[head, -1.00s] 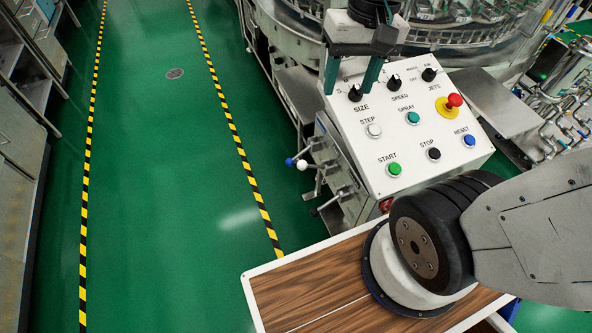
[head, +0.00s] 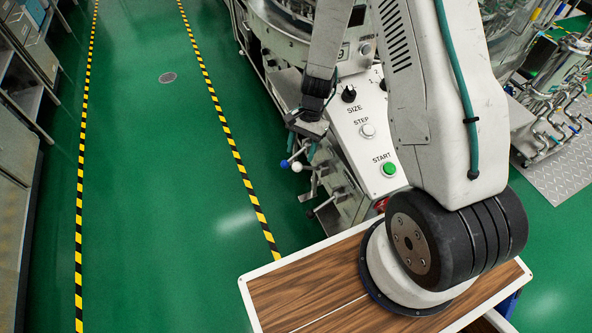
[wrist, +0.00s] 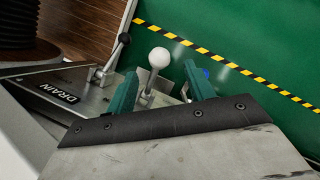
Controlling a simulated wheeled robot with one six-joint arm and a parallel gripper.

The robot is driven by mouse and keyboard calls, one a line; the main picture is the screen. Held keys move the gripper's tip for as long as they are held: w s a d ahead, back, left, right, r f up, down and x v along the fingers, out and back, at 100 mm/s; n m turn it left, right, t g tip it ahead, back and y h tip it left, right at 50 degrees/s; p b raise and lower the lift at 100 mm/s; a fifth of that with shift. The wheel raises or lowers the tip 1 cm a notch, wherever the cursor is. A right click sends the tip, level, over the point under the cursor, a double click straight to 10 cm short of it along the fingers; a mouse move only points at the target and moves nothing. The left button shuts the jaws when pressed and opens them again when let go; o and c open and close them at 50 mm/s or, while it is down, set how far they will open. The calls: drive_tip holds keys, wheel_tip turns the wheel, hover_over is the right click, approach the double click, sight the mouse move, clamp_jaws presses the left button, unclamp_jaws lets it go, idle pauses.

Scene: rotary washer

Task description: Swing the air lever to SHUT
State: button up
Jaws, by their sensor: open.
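Several ball-ended levers stand on the valve panel at the machine's side. A white-ball lever (wrist: 159,58) appears between the two teal fingers of my gripper (wrist: 162,90) in the wrist view; its white ball also shows in the head view (head: 297,168). A blue-ball lever (wrist: 206,73) is mostly hidden behind the right finger. A black-ball lever (wrist: 124,38) stands to the left, near the word DRAIN. No AIR or SHUT marking is readable, so I cannot tell which lever is air by label. My gripper is open, just above the levers in the head view (head: 308,140); contact is unclear.
The control panel (head: 372,160) with knobs and buttons is partly covered by my arm. The rotary washer (head: 285,30) stands behind it. Green floor (head: 150,200) with striped lines (head: 235,145) is open to the left.

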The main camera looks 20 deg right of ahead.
sight(296, 171)
drive_tip(key=x, duration=0.8)
drive_tip(key=shift+f, duration=0.25)
clamp_jaws()
